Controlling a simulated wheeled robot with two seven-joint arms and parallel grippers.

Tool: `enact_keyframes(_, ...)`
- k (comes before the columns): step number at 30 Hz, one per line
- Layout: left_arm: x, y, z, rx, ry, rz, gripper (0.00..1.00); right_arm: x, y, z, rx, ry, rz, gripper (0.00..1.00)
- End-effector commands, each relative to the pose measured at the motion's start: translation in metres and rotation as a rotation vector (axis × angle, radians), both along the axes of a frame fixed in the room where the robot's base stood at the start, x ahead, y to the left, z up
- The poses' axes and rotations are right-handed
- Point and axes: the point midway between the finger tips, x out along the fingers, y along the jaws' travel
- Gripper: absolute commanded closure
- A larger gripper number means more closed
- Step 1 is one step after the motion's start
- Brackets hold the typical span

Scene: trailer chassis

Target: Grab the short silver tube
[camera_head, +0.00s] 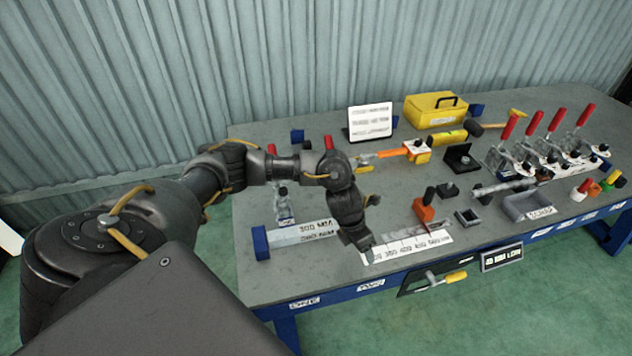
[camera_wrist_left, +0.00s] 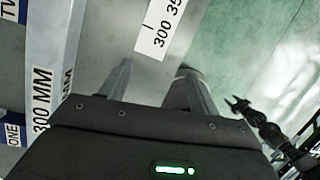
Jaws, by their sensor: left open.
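My left gripper (camera_head: 366,246) hangs over the front edge area of the grey workbench, beside the white printed ruler strip. In the left wrist view its two fingers (camera_wrist_left: 156,88) are apart, with bare bench between them. A grey rounded shape (camera_wrist_left: 188,72) shows at the right finger's tip; I cannot tell whether it is a tube. In the head view, a silver-grey bar (camera_head: 505,186) lies on the bench to the right of the gripper, apart from it. I cannot tell which is the short silver tube. A dark gripper (camera_wrist_left: 239,104), apparently my right one, shows small in the wrist view.
The workbench (camera_head: 330,270) carries a ruler strip (camera_head: 410,248), an orange block (camera_head: 424,212), a grey tray (camera_head: 528,205), red-handled clamps (camera_head: 552,140) and a yellow toolbox (camera_head: 435,110). A blue-ended long bar (camera_head: 300,233) lies left of the gripper. The front-left bench surface is clear.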

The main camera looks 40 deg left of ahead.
Motion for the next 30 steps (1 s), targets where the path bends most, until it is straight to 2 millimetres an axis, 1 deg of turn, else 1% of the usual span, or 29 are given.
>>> enact_keyframes(1, 0.009, 0.035, 0.013, 0.073, 0.014, -0.047, 0.38, 0.0, -0.001, 0.001, -0.001, 0.0, 0.0, 0.52)
enact_keyframes(3, 0.011, 0.075, 0.026, 0.152, 0.055, -0.11, 0.38, 0.0, -0.002, 0.001, -0.002, 0.001, 0.001, 0.52)
enact_keyframes(6, 0.01, 0.118, 0.044, 0.223, 0.108, -0.163, 0.38, 0.0, -0.003, 0.001, -0.003, 0.0, 0.001, 0.52)
enact_keyframes(9, 0.007, 0.141, 0.056, 0.258, 0.144, -0.189, 0.38, 0.0, -0.002, 0.001, -0.003, 0.001, 0.001, 0.52)
enact_keyframes(12, 0.005, 0.152, 0.062, 0.271, 0.162, -0.199, 0.38, 0.0, -0.002, 0.001, -0.003, 0.001, 0.001, 0.52)
enact_keyframes(16, 0.004, 0.154, 0.06, 0.273, 0.166, -0.202, 0.38, 0.0, -0.002, 0.001, -0.003, 0.001, 0.0, 0.52)
enact_keyframes(19, 0.003, 0.153, 0.048, 0.27, 0.167, -0.2, 0.38, 0.0, -0.002, -0.001, -0.003, 0.001, 0.0, 0.52)
enact_keyframes(24, 0.003, 0.153, 0.02, 0.27, 0.166, -0.2, 0.38, 0.0, -0.002, -0.005, -0.003, 0.0, 0.0, 0.52)
enact_keyframes(27, 0.003, 0.153, 0.01, 0.27, 0.164, -0.199, 0.38, 0.0, -0.002, -0.007, -0.002, 0.001, -0.001, 0.52)
enact_keyframes(30, 0.004, 0.153, 0.006, 0.271, 0.164, -0.2, 0.38, 0.0, 0.0, -0.007, 0.0, 0.001, -0.001, 0.52)
